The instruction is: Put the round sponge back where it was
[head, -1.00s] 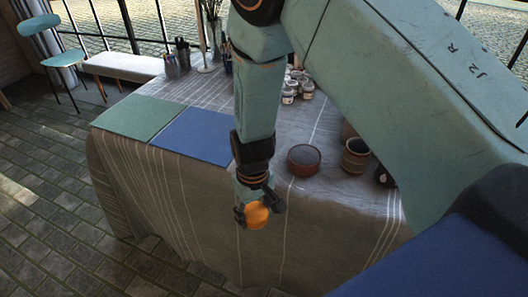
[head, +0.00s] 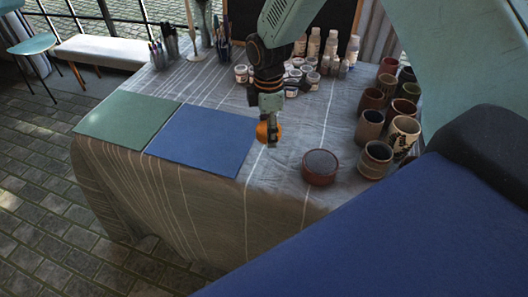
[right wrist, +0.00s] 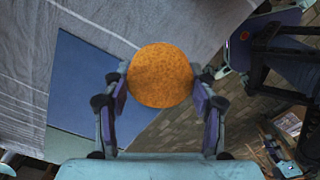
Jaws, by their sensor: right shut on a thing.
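The round orange sponge (head: 264,132) is held in my right gripper (head: 269,135). In the head view it is over the table, by the right edge of the blue mat. In the right wrist view the sponge (right wrist: 160,76) sits between the two fingers of my right gripper (right wrist: 160,95), which are shut on it. Whether the sponge touches the table cannot be told. My left gripper is not in view.
The blue mat (head: 203,138) and green mat (head: 125,119) lie on the cloth-covered table (head: 268,205). A reddish-brown round bowl (head: 320,168) stands right of the sponge. Several cups (head: 369,126) stand at the right, paint jars (head: 292,84) and bottles (head: 330,45) behind. Bare cloth surrounds the bowl.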

